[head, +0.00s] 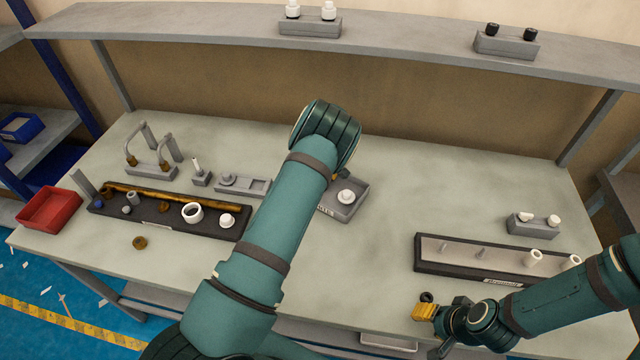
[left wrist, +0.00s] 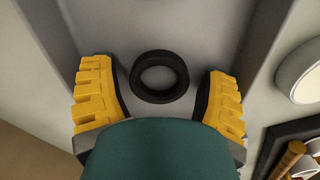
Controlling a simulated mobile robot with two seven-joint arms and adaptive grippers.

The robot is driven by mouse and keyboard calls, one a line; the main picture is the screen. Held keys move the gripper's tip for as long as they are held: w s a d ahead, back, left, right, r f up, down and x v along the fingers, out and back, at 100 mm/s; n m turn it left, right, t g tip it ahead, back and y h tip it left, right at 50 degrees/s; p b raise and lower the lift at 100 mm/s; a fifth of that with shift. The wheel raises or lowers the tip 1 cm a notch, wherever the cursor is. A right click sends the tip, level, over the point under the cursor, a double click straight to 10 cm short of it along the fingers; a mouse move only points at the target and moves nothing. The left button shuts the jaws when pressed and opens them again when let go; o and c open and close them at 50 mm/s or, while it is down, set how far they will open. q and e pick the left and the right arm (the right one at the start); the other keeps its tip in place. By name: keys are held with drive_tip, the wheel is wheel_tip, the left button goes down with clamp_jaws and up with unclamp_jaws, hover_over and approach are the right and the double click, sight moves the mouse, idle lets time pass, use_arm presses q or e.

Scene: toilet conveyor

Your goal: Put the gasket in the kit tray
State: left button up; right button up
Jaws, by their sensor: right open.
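The gasket, a black ring (left wrist: 160,77), lies on a grey surface between raised grey edges in the left wrist view. My left gripper (left wrist: 162,98) is open, its yellow fingers on either side of the ring with gaps between. In the head view my left arm hides most of that gripper and the ring. A grey tray with a label, seemingly the kit tray (head: 353,212), shows beside the arm's end with a white part (head: 346,197) in it. My right gripper (head: 428,311) is open near the table's front edge, with a small dark ring (head: 426,297) beside it.
A black tray (head: 165,226) with a brass rod and several parts lies left; a brass ring (head: 139,243) sits before it. A red bin (head: 50,209) stands at the left edge. A long dark-rimmed tray (head: 430,264) lies right. The table's back right is clear.

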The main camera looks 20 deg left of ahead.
use_arm(q)
drive_tip(key=shift+r, duration=0.1)
wheel_tip(320, 180, up, 12)
idle(0.7)
drive_tip(key=shift+s, duration=0.1)
idle(0.4)
